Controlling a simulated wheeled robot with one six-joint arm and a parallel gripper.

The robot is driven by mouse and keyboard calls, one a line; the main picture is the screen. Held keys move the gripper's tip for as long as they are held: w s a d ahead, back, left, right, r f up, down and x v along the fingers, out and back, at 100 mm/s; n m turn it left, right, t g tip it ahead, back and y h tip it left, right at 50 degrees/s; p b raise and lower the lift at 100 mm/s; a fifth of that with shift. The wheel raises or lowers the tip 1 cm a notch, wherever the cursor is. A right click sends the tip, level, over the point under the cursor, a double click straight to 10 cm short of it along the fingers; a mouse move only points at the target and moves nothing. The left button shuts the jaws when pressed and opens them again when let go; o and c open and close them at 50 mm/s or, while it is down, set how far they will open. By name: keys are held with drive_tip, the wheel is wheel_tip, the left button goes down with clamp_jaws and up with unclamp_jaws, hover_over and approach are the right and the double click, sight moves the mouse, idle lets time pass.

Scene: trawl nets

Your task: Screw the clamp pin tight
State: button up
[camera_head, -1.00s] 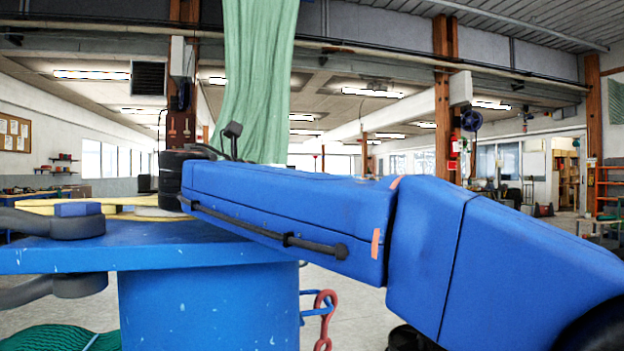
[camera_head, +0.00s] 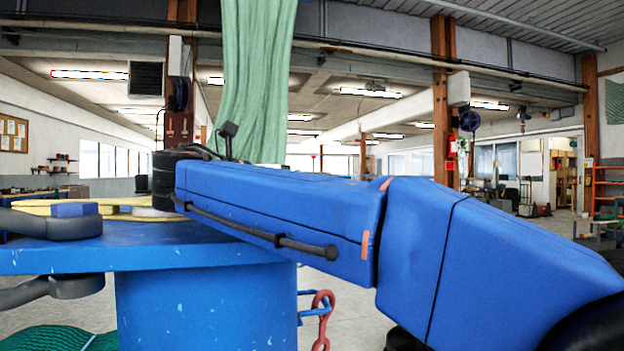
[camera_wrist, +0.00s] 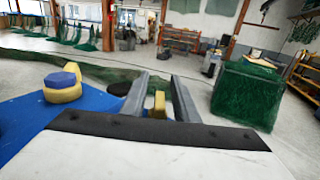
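My gripper (camera_wrist: 159,78) shows in the wrist view with its two grey fingers apart. A small upright yellow piece (camera_wrist: 159,102), with blue beside its foot, shows between the fingers, with a gap on each side. It may be the clamp pin; I cannot tell for sure, nor how far below the fingers it is. At the left of the wrist view a rounded yellow part (camera_wrist: 62,94) with a blue block on top stands on the blue bench top (camera_wrist: 28,117). In the head view my blue arm hides my gripper's fingers.
In the head view, dark grey clamp-like parts (camera_head: 45,224) and a yellow part (camera_head: 130,203) are at the bench's left. A red chain (camera_head: 321,318) hangs at its right side. A green net-covered block (camera_wrist: 246,95) stands right in the wrist view. Green netting (camera_head: 252,80) hangs behind.

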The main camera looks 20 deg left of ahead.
drive_tip(key=shift+v, duration=3.5)
